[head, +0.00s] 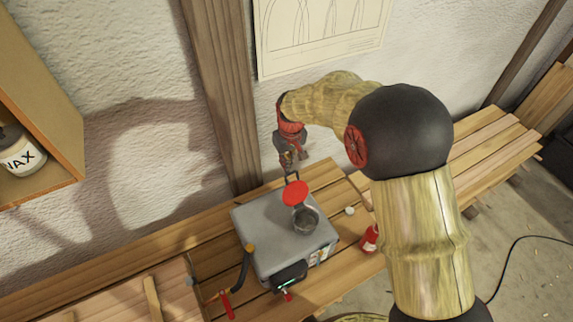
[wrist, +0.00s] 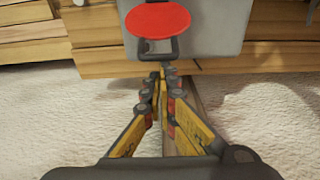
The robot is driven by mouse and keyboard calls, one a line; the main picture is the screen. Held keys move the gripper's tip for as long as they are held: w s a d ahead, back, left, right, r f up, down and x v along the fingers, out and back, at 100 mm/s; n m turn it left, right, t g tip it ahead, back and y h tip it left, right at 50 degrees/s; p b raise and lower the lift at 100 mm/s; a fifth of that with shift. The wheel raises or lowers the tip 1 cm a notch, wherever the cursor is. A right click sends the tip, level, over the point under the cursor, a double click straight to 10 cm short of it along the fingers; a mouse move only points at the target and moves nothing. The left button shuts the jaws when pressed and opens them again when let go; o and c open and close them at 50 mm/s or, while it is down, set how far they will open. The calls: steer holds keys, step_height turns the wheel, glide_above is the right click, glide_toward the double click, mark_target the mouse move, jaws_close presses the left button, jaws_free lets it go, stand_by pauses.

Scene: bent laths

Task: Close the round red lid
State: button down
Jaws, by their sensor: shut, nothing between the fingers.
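The round red lid (head: 296,193) stands open, tilted up at the back of a round dark opening (head: 305,219) on top of a grey box (head: 262,228). In the wrist view the lid (wrist: 157,20) is a red disc, with a dark bent bar (wrist: 158,52) below it. My gripper (head: 291,160) is above and behind the lid. Its fingertips (wrist: 161,76) are together and empty, just below the bar in the wrist view. I cannot tell whether they touch it. The opening is hidden in the wrist view.
The box stands on a slatted wooden bench (head: 175,245) against a white wall. A black hose with an orange end (head: 245,262) and a red bottle (head: 369,239) flank it. A wooden post (head: 222,90) rises behind. A shelf with a wax jar (head: 22,155) is at left.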

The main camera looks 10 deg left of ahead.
steer(key=shift+s+d, duration=0.1)
steer(key=shift+s+r+b, duration=0.1)
steer(key=shift+b, duration=0.25)
